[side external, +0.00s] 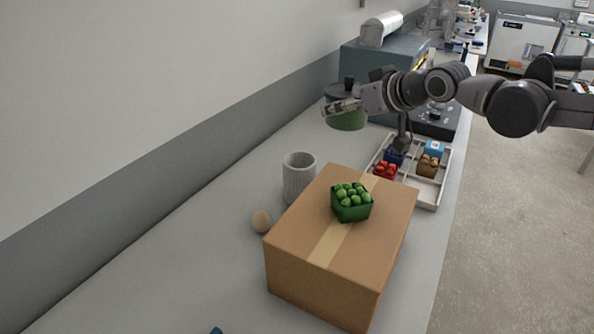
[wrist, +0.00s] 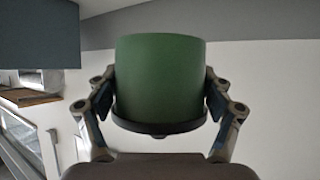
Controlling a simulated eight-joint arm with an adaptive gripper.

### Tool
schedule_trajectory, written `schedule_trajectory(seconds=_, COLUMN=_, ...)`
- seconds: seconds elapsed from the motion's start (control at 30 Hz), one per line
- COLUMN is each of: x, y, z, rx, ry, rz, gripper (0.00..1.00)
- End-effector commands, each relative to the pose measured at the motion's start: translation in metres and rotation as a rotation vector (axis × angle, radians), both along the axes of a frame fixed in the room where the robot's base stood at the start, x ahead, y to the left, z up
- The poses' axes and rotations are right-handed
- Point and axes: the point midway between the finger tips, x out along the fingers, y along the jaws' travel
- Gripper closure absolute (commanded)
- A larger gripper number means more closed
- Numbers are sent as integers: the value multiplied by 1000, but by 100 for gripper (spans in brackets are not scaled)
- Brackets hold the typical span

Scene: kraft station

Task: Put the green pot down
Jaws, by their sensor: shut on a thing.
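The green pot (side external: 348,122) is in my gripper (side external: 342,107), near the back of the counter in the side external view. A dark lid with a knob (side external: 346,88) shows just above the gripper. The pot looks upright and appears to be above the counter, though its base against the counter is hard to judge. In the wrist view the pot (wrist: 160,72) fills the middle, with a finger of my gripper (wrist: 160,100) pressed to each side. A dark rim shows at its lower edge there.
A cardboard box (side external: 325,275) with a green basket of green fruit (side external: 352,205) stands in front. A ribbed grey cup (side external: 298,178) and an egg-like object (side external: 261,222) stand left of it. A divided tray (side external: 430,198) lies right, below my arm. A blue-grey machine (side external: 385,58) stands behind.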

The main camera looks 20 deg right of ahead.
Motion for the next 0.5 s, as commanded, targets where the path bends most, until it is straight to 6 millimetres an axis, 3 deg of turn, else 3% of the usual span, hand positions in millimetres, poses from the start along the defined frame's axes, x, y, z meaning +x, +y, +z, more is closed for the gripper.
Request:
schedule_trajectory(seconds=0.1, x=4, y=-43, z=4, rx=2, ry=-12, rz=-58, gripper=82)
schedule_trajectory(seconds=0.5, x=-8, y=-174, z=2, rx=2, ry=-14, rz=-243, gripper=82)
